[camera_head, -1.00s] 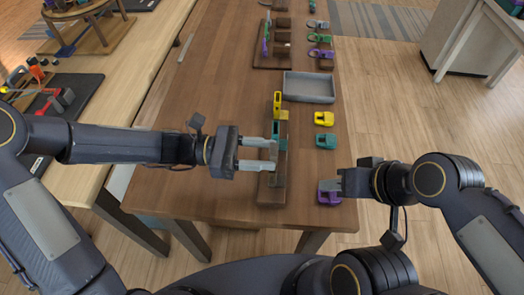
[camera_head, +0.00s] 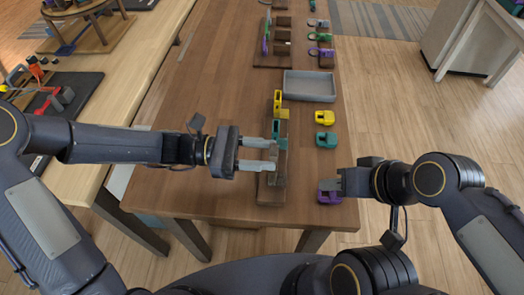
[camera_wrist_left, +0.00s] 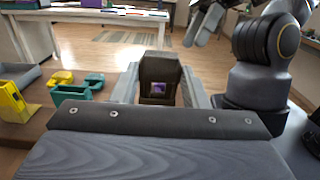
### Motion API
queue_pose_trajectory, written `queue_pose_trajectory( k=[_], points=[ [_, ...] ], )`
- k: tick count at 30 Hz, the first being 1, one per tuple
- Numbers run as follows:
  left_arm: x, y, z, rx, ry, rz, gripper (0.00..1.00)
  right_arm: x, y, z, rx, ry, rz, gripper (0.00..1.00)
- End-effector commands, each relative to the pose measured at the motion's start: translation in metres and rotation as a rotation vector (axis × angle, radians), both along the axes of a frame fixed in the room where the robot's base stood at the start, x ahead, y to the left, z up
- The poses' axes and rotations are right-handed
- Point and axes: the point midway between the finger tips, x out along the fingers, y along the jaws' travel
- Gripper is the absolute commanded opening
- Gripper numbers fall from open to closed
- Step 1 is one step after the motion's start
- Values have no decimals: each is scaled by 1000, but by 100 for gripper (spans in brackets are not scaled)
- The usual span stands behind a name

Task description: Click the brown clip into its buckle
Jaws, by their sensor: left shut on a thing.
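My left gripper (camera_head: 275,155) is shut over the near part of a brown board (camera_head: 271,192). In the left wrist view, a dark brown upright piece with a window (camera_wrist_left: 158,72) stands between its fingers. I cannot tell whether this piece is the clip or the buckle, or whether it is seated. A yellow upright piece (camera_head: 278,98) and a teal one (camera_head: 276,127) stand farther along the board. My right gripper (camera_head: 331,186) is at a purple piece (camera_head: 330,198) on the table's right side. Its fingertips are too small to read, and purple shows through the brown window.
A yellow piece (camera_head: 325,118) and a teal piece (camera_head: 326,140) lie right of the board. A grey tray (camera_head: 309,87) stands behind them. Another board with coloured pieces is farther back. The tabletop left of my left gripper's board is largely clear.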

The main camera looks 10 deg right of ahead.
Motion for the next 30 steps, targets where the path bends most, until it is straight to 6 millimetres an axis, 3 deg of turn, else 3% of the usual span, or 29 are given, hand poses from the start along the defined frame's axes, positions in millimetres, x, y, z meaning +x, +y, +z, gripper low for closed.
queue_pose_trajectory(
  k=[30],
  points=[
    [0,0,-22,1,0,0,15,0,0,-14,0,0,0,36]
  ],
)
